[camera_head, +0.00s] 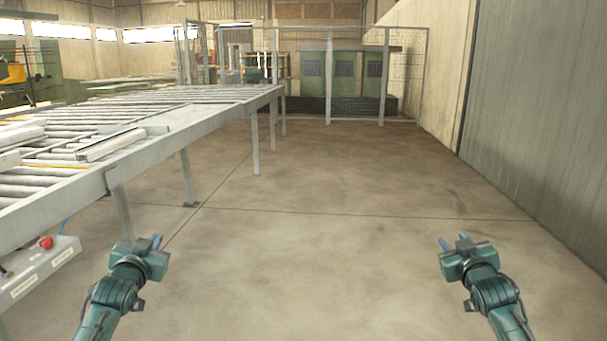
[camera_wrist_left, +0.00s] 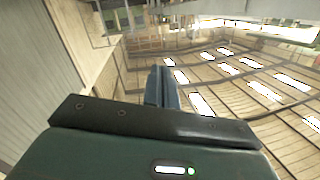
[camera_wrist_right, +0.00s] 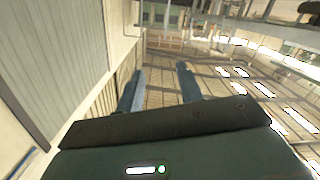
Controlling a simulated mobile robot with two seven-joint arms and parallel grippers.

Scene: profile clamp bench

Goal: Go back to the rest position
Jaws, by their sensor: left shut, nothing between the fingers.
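My left gripper (camera_head: 156,242) is at the lower left of the head view, over the floor and to the right of the roller table. Its two blue fingers (camera_wrist_left: 161,86) are together in the left wrist view, with nothing between them. My right gripper (camera_head: 453,240) is at the lower right of the head view, over bare floor. Its two fingers (camera_wrist_right: 160,88) stand apart in the right wrist view, with nothing between them. Both arms reach forward at about the same height and are well apart.
A roller table (camera_head: 150,140) runs along the left, with light profiles (camera_head: 110,144) lying on it. A control box with a red button (camera_head: 46,242) is at its near end. A grey wall (camera_head: 540,120) stands at right. The floor (camera_head: 320,230) between is clear.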

